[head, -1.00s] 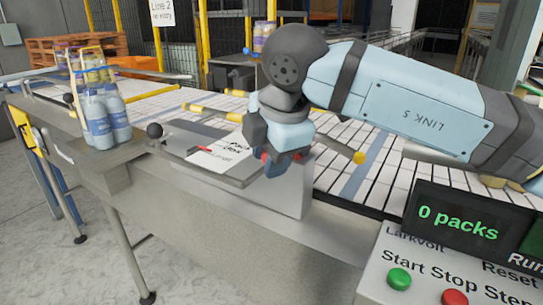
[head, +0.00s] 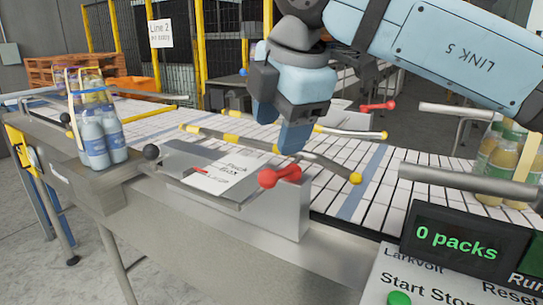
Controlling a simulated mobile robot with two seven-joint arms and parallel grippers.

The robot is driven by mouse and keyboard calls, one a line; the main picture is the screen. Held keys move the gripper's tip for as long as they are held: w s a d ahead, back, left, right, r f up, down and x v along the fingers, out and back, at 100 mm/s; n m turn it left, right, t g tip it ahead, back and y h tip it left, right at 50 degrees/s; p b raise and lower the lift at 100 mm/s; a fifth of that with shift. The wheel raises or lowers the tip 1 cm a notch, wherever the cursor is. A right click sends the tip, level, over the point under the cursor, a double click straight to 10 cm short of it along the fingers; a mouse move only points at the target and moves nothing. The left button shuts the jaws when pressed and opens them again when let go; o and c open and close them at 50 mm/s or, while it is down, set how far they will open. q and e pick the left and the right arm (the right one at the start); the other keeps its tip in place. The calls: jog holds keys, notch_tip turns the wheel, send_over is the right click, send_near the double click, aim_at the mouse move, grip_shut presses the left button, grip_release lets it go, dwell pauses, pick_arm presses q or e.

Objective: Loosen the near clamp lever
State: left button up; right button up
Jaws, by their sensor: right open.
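The near clamp lever (head: 279,176) is a red handle with rounded ends. It sits on the near edge of the conveyor, at the top of a grey metal block (head: 275,215), and lies slanted. My right gripper (head: 280,130) is open and empty above and behind it in the picture, its blue fingers pointing down. A gap shows between the fingertips and the lever. A second red lever (head: 378,106) is on the far side of the conveyor. My left gripper is out of view.
A white sheet (head: 222,176) lies on a plate left of the lever. Rails with yellow ends (head: 330,166) cross the conveyor (head: 375,190). Bottle packs stand at left (head: 98,130) and right (head: 505,150). A control panel with a "0 packs" display (head: 458,247) is at lower right.

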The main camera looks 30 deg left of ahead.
jog(key=shift+v, duration=1.8)
